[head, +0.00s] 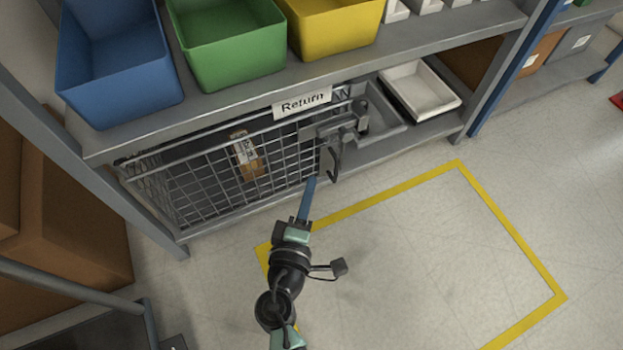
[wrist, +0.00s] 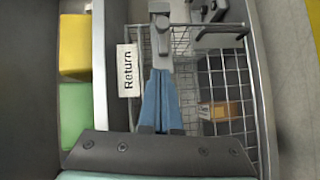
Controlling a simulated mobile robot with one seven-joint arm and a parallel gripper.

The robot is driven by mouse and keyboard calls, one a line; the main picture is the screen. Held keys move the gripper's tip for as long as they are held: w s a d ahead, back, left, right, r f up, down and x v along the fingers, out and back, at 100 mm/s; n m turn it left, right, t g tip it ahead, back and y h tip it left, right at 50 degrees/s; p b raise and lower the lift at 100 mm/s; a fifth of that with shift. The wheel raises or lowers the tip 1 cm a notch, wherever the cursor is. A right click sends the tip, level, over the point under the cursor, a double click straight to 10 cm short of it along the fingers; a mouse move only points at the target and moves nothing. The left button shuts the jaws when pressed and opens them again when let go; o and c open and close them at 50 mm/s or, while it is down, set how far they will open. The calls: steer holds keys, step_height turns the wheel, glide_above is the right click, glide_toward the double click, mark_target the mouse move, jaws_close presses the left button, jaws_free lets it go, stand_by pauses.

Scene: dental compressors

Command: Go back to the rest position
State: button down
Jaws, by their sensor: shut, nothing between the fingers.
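My gripper (head: 309,184) is shut and empty, its blue fingers pressed together. In the head view it points up at the right end of the wire basket's front, near the metal latch (head: 336,135). In the wrist view its fingertips (wrist: 161,72) lie just below the latch's grey handle (wrist: 159,30). I cannot tell if they touch it. The wire basket (head: 217,180) sits on the lower shelf under the "Return" label (head: 302,103). An orange-brown box (head: 247,158) is inside the basket; it also shows in the wrist view (wrist: 219,111).
Blue (head: 117,62), green (head: 231,45) and yellow (head: 330,25) bins stand on the shelf above. A white tray (head: 419,90) is right of the basket. Cardboard boxes (head: 75,235) stand at left. The floor inside the yellow tape (head: 510,229) is clear.

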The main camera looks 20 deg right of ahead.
stand_by(0.4)
steer(key=w+a+r+m+t+p, duration=0.1)
steer(key=w+r+m+t+p, duration=0.15)
steer(key=r, duration=1.25)
steer(key=w+a+r+m+t+y+p, duration=0.1)
steer(key=w+a+r+m+p, duration=0.2)
steer(key=r, duration=1.1)
steer(key=w+r+m+t+p, duration=0.25)
steer(key=r+m+p, duration=0.2)
steer(key=r, duration=1.05)
steer(key=s+a+r+t+y+p, duration=0.3)
steer(key=s+r, duration=0.1)
steer(key=r, duration=0.7)
steer(key=s+a+r+t+y+p, duration=0.25)
steer(key=s+r, duration=0.25)
steer(key=r, duration=0.7)
steer(key=s+a+r+t+y+p, duration=0.2)
steer(key=s+a+r+y, duration=0.15)
steer(key=r, duration=0.75)
step_height(320, 180, up, 37)
steer(key=p, duration=3.7)
steer(key=shift+f, duration=0.15)
